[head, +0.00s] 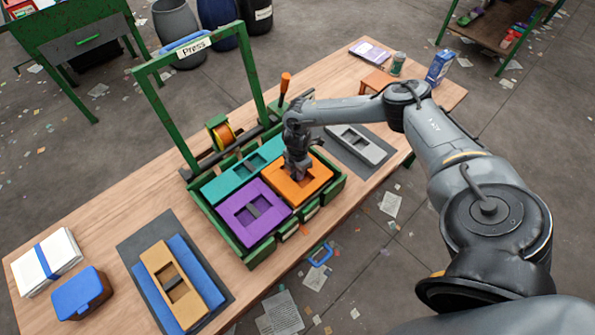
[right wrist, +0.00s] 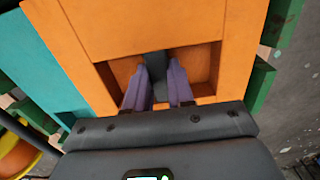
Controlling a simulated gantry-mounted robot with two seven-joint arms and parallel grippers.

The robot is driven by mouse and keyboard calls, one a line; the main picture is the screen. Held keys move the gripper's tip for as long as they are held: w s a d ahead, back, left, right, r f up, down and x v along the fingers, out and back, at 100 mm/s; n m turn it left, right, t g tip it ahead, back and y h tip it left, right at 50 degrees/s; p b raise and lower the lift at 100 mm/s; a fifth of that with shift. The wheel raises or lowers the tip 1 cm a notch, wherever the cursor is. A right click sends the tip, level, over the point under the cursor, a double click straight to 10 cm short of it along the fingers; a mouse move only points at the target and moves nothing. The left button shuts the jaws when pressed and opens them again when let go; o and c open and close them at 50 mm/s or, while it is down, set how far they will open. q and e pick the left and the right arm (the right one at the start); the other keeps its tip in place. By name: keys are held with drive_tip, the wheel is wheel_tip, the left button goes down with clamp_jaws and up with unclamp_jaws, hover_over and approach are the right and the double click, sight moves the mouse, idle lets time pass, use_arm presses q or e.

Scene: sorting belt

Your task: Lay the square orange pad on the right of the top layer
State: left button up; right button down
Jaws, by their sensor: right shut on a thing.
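The square orange pad (head: 320,173) is at the right side of the green frame crate (head: 262,254), beside a purple pad (head: 238,207) and a long teal pad (head: 217,189). My right gripper (head: 298,178) points down into the pad's recess. In the right wrist view, its two purple-grey fingers (right wrist: 158,85) are shut on the dark bar across the recess of the orange pad (right wrist: 110,28). The pad looks level with its neighbours; I cannot tell whether it rests on the layer below. My left gripper is not in view.
A green press frame (head: 160,105) stands behind the crate. A grey pad lies on a dark mat (head: 335,151) at the right. Tan and blue pads lie on another mat (head: 142,243) at the front left, near a blue-lidded box (head: 78,290).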

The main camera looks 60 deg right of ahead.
drive_tip(key=shift+f, duration=0.15)
drive_tip(key=shift+f+b, duration=0.35)
drive_tip(key=shift+f, duration=0.15)
drive_tip(key=c, duration=0.9)
unclamp_jaws()
wheel_tip(320, 180, up, 11)
drive_tip(key=shift+f+p, duration=0.1)
drive_tip(key=shift+p, duration=0.45)
